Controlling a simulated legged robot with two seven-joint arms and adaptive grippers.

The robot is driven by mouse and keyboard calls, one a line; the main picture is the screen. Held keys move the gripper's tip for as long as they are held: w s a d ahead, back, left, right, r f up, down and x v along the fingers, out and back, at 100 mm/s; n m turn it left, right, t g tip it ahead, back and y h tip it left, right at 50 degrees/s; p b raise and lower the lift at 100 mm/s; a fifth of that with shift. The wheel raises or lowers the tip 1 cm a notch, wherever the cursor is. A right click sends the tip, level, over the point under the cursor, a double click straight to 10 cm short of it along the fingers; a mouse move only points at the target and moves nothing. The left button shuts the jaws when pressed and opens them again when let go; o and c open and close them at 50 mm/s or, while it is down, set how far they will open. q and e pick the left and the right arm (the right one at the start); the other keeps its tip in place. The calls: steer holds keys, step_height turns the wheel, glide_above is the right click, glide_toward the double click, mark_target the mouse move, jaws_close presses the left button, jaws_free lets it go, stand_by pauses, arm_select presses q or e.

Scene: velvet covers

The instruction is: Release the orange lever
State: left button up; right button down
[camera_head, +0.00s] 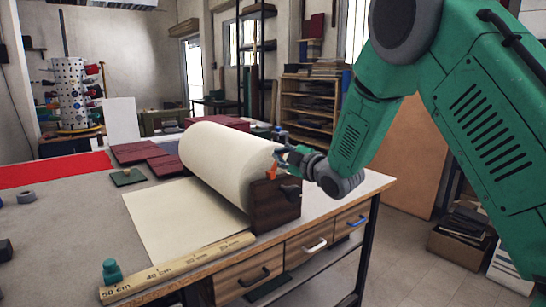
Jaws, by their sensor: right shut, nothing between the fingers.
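A large cream roll (222,162) lies on the workbench, held at its near right end by a dark wooden end block (268,208). The small orange lever (271,171) shows at the top of this block, at the roll's end. My right gripper (281,155) is shut and empty. Its fingertips are right by the lever, just above and to the right of it in the picture. I cannot tell whether they touch it. My left gripper is not in view.
A cream sheet (180,215) lies flat before the roll. A wooden ruler (180,268) and a teal weight (112,272) lie along the front edge. Dark red covers (135,153) lie behind. Drawers (308,245) are below the block. The bench's left middle is mostly clear.

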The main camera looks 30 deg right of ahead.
steer(key=s+d, duration=0.3)
steer(key=s, duration=0.1)
steer(key=s+a+f+m+g+b, duration=0.1)
steer(key=s+a+f+m+g, duration=0.2)
steer(key=f, duration=0.8)
steer(key=s+a+f+m+g, duration=0.1)
steer(key=s+a+f+g, duration=0.3)
steer(key=f, duration=0.6)
steer(key=s+a+f+m+g+b, duration=0.1)
steer(key=s+a+f+m, duration=0.3)
steer(key=f, duration=0.7)
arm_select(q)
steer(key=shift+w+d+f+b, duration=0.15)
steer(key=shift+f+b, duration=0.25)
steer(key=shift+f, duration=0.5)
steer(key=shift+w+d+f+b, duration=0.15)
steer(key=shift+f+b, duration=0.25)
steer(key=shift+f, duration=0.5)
arm_select(e)
steer(key=s+a+f+m+g, duration=0.2)
steer(key=s+f, duration=0.5)
steer(key=s, duration=0.7)
steer(key=s+a+f+m+g, duration=0.2)
steer(key=s+a+f+g, duration=0.2)
steer(key=s, duration=1.1)
steer(key=shift+f+g+h, duration=0.4)
steer(key=shift+f+g, duration=1.2)
steer(key=shift+f, duration=0.6)
